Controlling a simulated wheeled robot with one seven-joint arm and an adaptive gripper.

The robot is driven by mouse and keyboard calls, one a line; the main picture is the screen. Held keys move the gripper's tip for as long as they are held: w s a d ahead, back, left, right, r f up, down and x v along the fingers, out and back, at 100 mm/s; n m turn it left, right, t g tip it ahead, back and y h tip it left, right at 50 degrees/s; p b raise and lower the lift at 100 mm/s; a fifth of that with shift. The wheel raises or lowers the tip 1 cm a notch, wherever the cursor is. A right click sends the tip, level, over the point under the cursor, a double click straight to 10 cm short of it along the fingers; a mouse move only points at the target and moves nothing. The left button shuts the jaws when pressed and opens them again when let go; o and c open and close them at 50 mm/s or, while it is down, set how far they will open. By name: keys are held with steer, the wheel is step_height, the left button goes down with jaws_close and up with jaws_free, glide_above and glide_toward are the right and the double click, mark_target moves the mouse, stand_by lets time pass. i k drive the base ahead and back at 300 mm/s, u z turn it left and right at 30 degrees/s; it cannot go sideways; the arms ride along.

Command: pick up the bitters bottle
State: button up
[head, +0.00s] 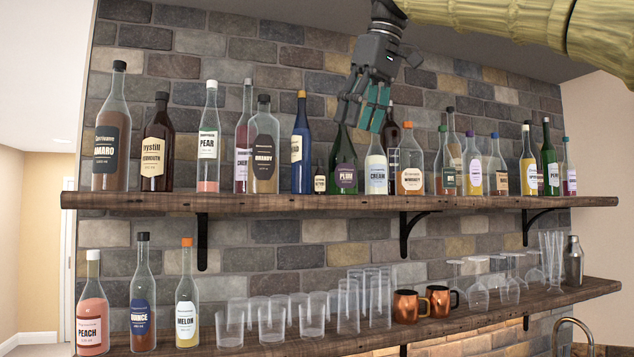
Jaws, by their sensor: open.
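A very small dark bottle with a pale label (320,181) stands upright on the upper shelf (300,204); its print is too small to read, but its size and shape fit a bitters bottle. It stands between a blue bottle (302,150) and the green plum bottle (344,158). My gripper (355,124) is open, pointing down, with teal pads showing. In the head view it is above and right of the small bottle, over the tops of the plum and cream (376,166) bottles. Nothing shows between its fingers except background and the plum bottle's neck.
Taller bottles crowd the upper shelf on both sides, including brandy (264,150) and a whiskey-like bottle (411,165). The lower shelf (250,349) holds bottles, clear glasses (312,315), copper mugs (405,306) and a shaker (572,262). A brick wall stands behind.

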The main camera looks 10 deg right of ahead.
mark_target(320, 176)
steer(key=i, duration=0.95)
